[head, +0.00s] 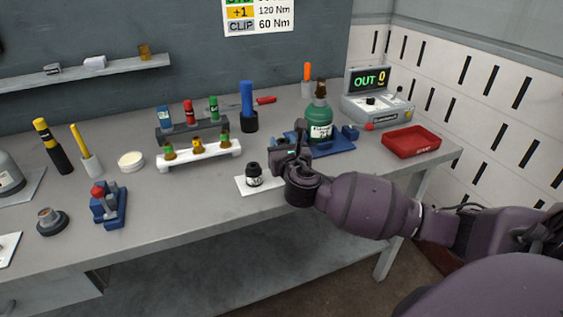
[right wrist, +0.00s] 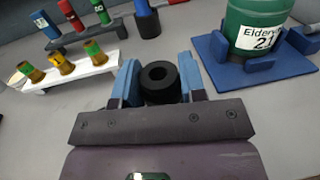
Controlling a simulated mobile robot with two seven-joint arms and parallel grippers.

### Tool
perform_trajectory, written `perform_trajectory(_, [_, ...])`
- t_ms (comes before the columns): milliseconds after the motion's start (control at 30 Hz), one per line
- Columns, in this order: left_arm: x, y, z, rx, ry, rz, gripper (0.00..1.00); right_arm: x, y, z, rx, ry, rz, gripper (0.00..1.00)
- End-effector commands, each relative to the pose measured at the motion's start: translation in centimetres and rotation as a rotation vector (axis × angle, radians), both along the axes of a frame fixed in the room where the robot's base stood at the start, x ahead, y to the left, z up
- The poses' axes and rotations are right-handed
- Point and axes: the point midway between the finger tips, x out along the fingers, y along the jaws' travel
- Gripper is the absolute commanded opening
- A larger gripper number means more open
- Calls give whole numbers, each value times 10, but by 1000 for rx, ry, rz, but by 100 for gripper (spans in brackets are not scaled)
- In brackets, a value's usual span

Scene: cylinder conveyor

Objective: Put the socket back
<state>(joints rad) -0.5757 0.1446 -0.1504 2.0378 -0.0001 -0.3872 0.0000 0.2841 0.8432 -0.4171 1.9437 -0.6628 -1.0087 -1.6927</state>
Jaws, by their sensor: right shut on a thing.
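My right gripper (head: 287,156) is over the front middle of the bench, beside a white card. In the right wrist view its blue fingers (right wrist: 159,78) are shut on a black round socket (right wrist: 158,82) with a hole in its top. My left gripper is not in view.
A green bottle (head: 319,124) stands on a blue base (head: 335,147) right behind the gripper. A dark rack (head: 190,131) and blue-handled tool (head: 247,99) are behind. A red tray (head: 411,142) and "OUT" display box (head: 376,103) stand right.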

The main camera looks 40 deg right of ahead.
Motion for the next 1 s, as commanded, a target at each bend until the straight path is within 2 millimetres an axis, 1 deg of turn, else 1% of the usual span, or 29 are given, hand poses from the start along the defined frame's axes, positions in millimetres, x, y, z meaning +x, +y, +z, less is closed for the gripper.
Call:
perform_trajectory(33, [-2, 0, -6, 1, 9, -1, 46, 0, 0, -13, 2, 7, 0, 11])
perform_trajectory(100, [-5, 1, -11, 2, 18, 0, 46, 0, 1, -26, 0, 9, 1, 11])
perform_trajectory(200, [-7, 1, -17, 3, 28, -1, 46, 0, 0, -42, 0, 9, 0, 11])
perform_trajectory(300, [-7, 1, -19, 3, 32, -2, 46, 0, 0, -50, 0, 6, 0, 11])
perform_trajectory(633, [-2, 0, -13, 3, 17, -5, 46, 0, 0, -50, 0, 2, 1, 11])
perform_trajectory(767, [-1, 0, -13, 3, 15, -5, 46, 0, 0, -53, 0, 3, 0, 11])
perform_trajectory(800, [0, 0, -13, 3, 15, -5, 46, 0, 0, -54, 1, 4, 0, 40])
perform_trajectory(967, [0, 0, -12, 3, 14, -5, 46, 0, 0, -54, 0, 3, 1, 64])
perform_trajectory(1000, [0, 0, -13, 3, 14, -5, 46, 0, 0, -54, 0, 3, 1, 64])
